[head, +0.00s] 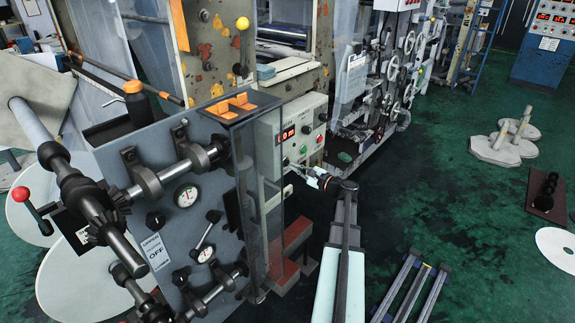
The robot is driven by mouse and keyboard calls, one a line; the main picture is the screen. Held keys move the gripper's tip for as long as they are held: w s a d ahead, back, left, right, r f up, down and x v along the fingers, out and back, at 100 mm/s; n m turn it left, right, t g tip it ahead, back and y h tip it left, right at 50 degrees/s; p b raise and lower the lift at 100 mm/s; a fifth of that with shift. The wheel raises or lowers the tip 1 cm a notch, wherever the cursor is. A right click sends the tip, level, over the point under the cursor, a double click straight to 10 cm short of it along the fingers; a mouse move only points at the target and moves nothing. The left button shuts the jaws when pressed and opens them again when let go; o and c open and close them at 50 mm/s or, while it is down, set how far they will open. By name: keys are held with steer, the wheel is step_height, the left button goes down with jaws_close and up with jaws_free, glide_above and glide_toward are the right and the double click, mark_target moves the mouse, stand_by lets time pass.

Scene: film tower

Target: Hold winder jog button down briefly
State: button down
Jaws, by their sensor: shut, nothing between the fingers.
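The winder's control box (310,117) is a light grey panel with a red lit display (288,133) and several small knobs and buttons. I cannot tell which one is the jog button; the labels are too small to read. My gripper (290,168) is at the lower left part of the panel face, its fingers shut and empty. The fingertips point at the panel and look very close to it. I cannot tell whether they touch a button.
A clear guard panel (262,225) stands just left of the gripper. Grey machine housing with shafts, gauges (186,196) and a red-knobbed lever (21,194) fills the left. Handwheels (392,68) line the machine behind.

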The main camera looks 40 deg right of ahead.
steer(key=shift+w+a+b, duration=0.2)
steer(key=shift+w+b, duration=0.25)
steer(key=shift+w, duration=1)
stand_by(2.0)
steer(key=s+d+b, duration=0.1)
steer(key=s, duration=0.7)
stand_by(0.8)
stand_by(0.4)
steer(key=s+a+f+n+g+y, duration=0.1)
steer(key=s+a+f+n+g, duration=0.25)
steer(key=a+f, duration=0.6)
steer(key=s+a+f+n+g+y, duration=0.1)
steer(key=s+a+f+n+g, duration=0.1)
steer(key=a+f+n+g, duration=0.55)
steer(key=s+a+f+n+g+y, duration=0.1)
steer(key=s+a+f+n+g, duration=0.15)
steer(key=a+f, duration=0.9)
steer(key=s+a+f+n+g+h, duration=0.2)
steer(key=s+a+f+n+g, duration=0.3)
steer(key=s+a+f, duration=0.3)
steer(key=s+a+f+n+g+h, duration=0.3)
steer(key=s+a+f+n+g, duration=0.3)
steer(key=s+a, duration=0.8)
steer(key=s+f+n, duration=0.1)
steer(key=s+f, duration=0.1)
steer(key=s, duration=0.3)
steer(key=shift+s, duration=0.15)
